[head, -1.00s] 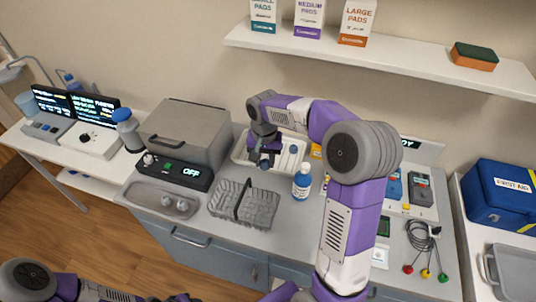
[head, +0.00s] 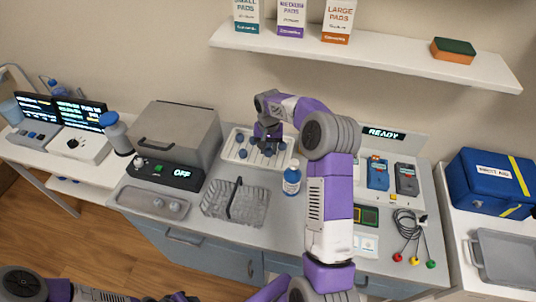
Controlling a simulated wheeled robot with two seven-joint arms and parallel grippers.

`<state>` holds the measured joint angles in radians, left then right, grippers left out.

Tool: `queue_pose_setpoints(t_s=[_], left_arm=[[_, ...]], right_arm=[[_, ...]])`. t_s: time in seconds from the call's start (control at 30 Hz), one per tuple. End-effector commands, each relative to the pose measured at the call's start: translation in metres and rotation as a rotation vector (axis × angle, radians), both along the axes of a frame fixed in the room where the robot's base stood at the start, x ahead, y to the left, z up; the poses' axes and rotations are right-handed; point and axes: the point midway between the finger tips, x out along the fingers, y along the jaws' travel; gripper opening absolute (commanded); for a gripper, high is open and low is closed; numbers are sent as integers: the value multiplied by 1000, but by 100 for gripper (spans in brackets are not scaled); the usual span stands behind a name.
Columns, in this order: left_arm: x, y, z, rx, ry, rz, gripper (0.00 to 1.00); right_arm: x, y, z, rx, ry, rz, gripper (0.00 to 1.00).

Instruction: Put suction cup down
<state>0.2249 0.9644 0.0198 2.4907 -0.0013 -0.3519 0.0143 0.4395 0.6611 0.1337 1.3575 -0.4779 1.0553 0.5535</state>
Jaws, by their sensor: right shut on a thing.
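My right gripper (head: 267,147) is over the white tray (head: 232,136) at the back of the counter, pointing down. It is shut on a small dark suction cup, mostly hidden by the fingers; I cannot tell whether the cup touches the tray. Other small blue-grey cups (head: 241,140) sit in the tray beside the gripper. My left arm lies along the bottom left edge, its gripper (head: 180,297) cut off by the frame, so its jaws do not show.
A grey wire basket (head: 251,211) and a blue-white bottle (head: 291,179) stand in front of the tray. A grey lidded box unit (head: 177,132) is to its left. A small metal dish (head: 153,202) sits front left. A shelf (head: 370,55) runs above.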

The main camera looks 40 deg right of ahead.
Motion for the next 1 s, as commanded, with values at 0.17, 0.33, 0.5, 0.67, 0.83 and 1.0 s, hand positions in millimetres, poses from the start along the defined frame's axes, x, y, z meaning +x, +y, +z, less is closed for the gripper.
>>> queue_pose_setpoints(t_s=[0.17,0.33,0.5,0.67,0.83,1.0], left_arm=[[0,0,-4,0,0,0,38],[0,0,-4,0,0,0,38],[0,0,-5,0,0,0,38],[0,0,-7,0,0,0,38],[0,0,-6,0,0,0,38],[0,0,-6,0,0,0,38]], right_arm=[[-1,1,-32,2,5,0,6],[0,0,-36,1,0,-1,6],[0,1,-37,1,1,0,6],[-1,1,-39,1,2,0,42],[-1,1,-39,1,2,0,60],[-1,1,-39,1,2,0,60]])
